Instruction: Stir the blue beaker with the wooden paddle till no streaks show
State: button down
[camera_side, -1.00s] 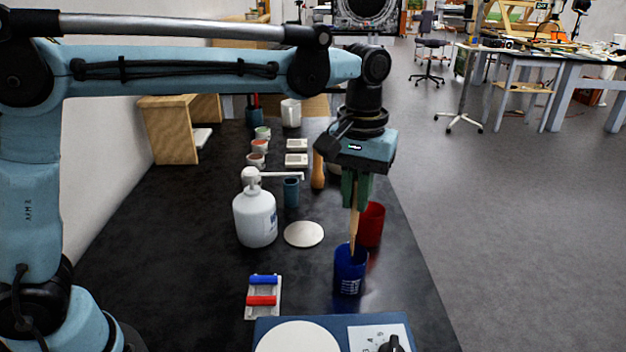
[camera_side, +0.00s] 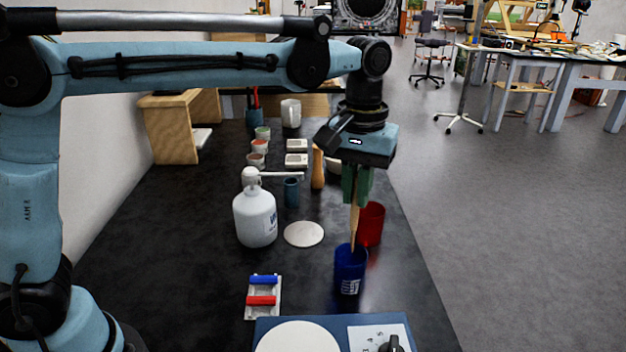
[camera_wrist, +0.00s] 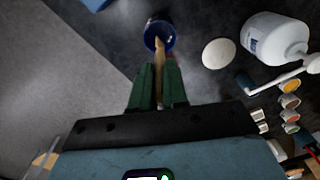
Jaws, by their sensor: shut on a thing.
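The blue beaker (camera_side: 350,274) stands upright on the black bench in the side view, with white print on its front. It also shows in the wrist view (camera_wrist: 151,44), beyond my fingertips. My gripper (camera_side: 357,190) is above the beaker, its green fingers shut on the wooden paddle (camera_side: 354,224). The paddle points down and its lower end is inside the beaker's mouth, hidden by the beaker wall. In the wrist view the paddle (camera_wrist: 160,62) runs from between the fingers into the beaker. The beaker's contents and any streaks cannot be made out.
A red beaker (camera_side: 371,226) stands close behind the blue one. A white disc (camera_side: 304,234), a white pump bottle (camera_side: 256,218) and a tray with blue and red rollers (camera_side: 250,312) are to the left. A hotplate (camera_side: 298,338) is in front. The bench's right edge is near.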

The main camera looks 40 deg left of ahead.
jog(key=shift+r, duration=0.1)
jog(key=shift+r, duration=2.4)
